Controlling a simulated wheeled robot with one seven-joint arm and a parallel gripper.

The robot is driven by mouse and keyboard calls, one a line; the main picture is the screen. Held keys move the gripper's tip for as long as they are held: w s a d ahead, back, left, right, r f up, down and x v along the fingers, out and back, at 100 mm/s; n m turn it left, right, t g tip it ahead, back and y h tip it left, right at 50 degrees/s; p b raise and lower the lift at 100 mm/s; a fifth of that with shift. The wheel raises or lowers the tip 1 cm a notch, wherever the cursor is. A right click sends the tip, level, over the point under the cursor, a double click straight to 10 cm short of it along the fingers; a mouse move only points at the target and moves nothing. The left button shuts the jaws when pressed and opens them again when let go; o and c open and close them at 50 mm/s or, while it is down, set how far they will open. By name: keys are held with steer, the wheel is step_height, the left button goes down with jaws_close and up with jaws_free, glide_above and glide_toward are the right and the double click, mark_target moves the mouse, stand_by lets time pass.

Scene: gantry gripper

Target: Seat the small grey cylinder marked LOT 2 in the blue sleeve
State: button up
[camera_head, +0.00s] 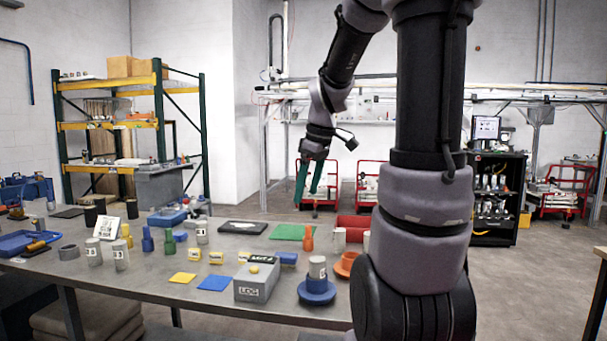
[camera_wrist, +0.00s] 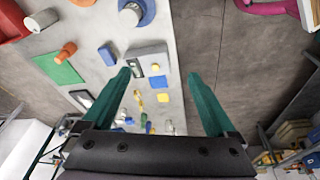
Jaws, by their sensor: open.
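A grey cylinder (camera_head: 317,267) with a small label stands upright on or in a blue flanged piece (camera_head: 318,292), at the table's near right. In the wrist view the same cylinder (camera_wrist: 131,12) shows at the top, over the blue flange (camera_wrist: 148,14). Other labelled grey cylinders stand at the left (camera_head: 93,252), beside it (camera_head: 121,256), and farther back (camera_head: 202,233). Their print is too small to read, so I cannot tell which is LOT 2. My gripper (camera_head: 307,190) is open and empty, its green fingers pointing down, high above the table. It also shows in the wrist view (camera_wrist: 160,76).
A grey box (camera_head: 257,282) marked LOG stands left of the blue flanged piece. An orange flanged piece (camera_head: 346,265) stands close on its right. A red tray (camera_head: 352,224), green sheet (camera_head: 287,232) and black pad (camera_head: 243,227) lie behind. Small coloured parts crowd the left.

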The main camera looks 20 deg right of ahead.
steer(key=s+a+r+m+t, duration=0.2)
steer(key=s+a+r+m, duration=0.1)
steer(key=s+m, duration=0.3)
steer(key=s+a+r+m+t, duration=0.2)
steer(key=s+a+r+m, duration=0.1)
steer(key=s+m, duration=0.3)
steer(key=shift+s+a+r+t+y, duration=0.2)
steer(key=shift+s+a+t+y, duration=0.15)
steer(key=shift+a, duration=0.15)
